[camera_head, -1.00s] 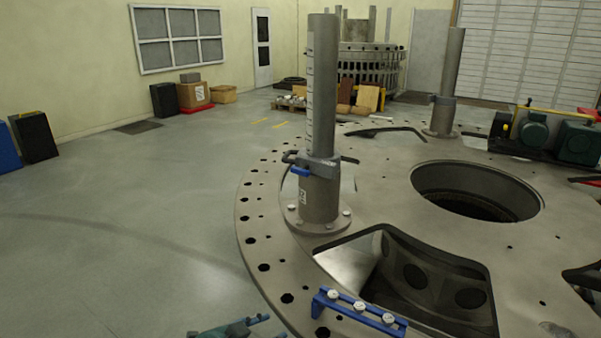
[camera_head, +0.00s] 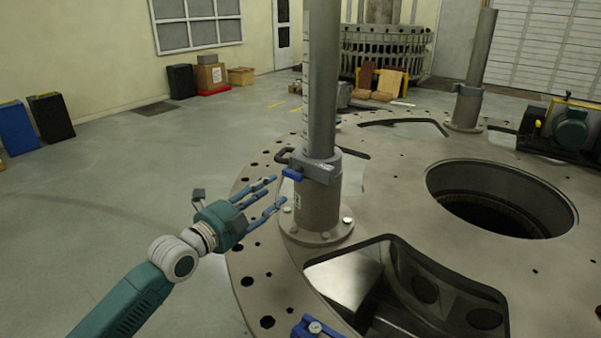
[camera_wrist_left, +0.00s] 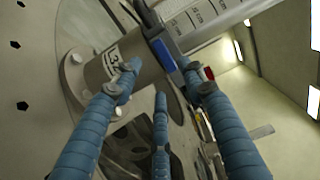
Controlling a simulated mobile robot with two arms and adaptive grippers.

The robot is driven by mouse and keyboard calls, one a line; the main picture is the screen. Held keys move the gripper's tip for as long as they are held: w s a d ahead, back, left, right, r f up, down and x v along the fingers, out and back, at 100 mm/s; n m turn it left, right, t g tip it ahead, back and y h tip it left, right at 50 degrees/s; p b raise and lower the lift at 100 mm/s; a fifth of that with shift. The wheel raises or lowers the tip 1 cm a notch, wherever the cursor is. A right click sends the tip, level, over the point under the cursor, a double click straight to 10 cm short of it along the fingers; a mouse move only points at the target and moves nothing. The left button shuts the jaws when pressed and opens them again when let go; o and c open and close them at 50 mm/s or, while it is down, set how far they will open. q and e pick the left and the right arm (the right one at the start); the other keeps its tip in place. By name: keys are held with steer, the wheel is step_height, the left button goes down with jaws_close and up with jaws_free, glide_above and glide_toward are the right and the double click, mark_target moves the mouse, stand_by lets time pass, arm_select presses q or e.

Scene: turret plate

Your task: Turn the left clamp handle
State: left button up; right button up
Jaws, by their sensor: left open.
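The left clamp (camera_head: 318,168) is a grey collar around the near upright post (camera_head: 322,70). Its handle has a blue grip (camera_head: 292,174) on the left side of the collar. In the left wrist view the blue grip (camera_wrist_left: 163,55) lies just beyond my fingertips, near the middle top. My left gripper (camera_head: 270,193) is open and empty, its blue fingers spread, just left of and slightly below the handle. No contact with the handle is visible. The post base (camera_head: 318,212) stands bolted on the turret plate (camera_head: 395,170). My right gripper is not in view.
A second post with a clamp (camera_head: 467,90) stands further back right. The plate has a large round hole (camera_head: 500,200) and a wide cut-out (camera_head: 400,290). A blue bracket (camera_head: 315,328) sits at the near edge. Open floor (camera_head: 120,190) lies to the left.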

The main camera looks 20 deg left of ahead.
mark_target(290, 178)
arm_select(q)
steer(key=x, duration=0.3)
steer(key=p+x, duration=0.1)
steer(key=x, duration=0.1)
steer(key=shift+d+r, duration=0.15)
steer(key=shift+r, duration=0.2)
steer(key=x, duration=0.4)
steer(key=shift+w+f, duration=0.1)
steer(key=shift+f, duration=0.15)
steer(key=shift+w, duration=0.15)
jaws_close()
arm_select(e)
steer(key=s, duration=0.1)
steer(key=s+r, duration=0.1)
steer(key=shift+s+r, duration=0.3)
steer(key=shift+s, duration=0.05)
